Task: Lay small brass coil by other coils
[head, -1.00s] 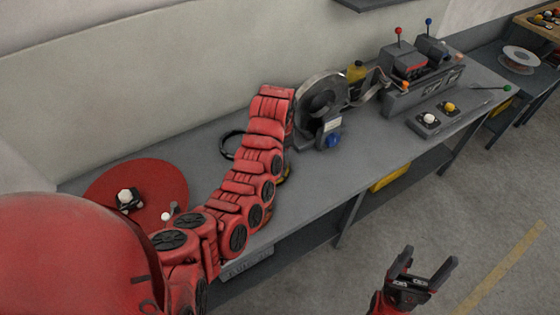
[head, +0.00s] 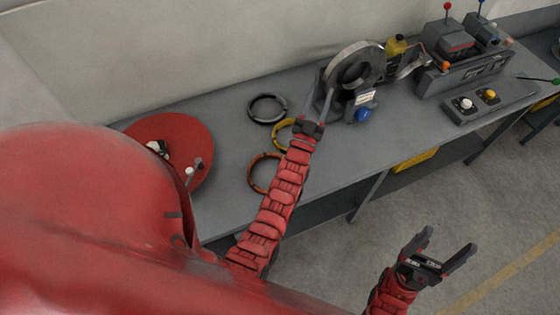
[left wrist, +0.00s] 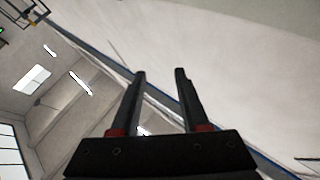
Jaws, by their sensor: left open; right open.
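A yellow brass coil (head: 279,134) lies flat on the bench, its right part hidden by my left gripper. A dark grey coil (head: 254,116) lies behind it and a copper-orange coil (head: 253,178) in front, partly covered by my arm. The three form a loose row, the brass one in the middle. My left gripper (head: 313,107) is open and empty, to the right of the brass coil; its height above the bench is unclear. Its open fingers (left wrist: 160,72) also show in the left wrist view, against wall and ceiling. My right gripper (head: 452,239) is open and empty, over the floor.
A grey winding machine with a wheel (head: 374,57) stands right of my left gripper. A red disc (head: 196,132) with small fittings lies at the left. A control box (head: 463,66) and a button panel (head: 462,112) stand further right. The bench front near the panel is clear.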

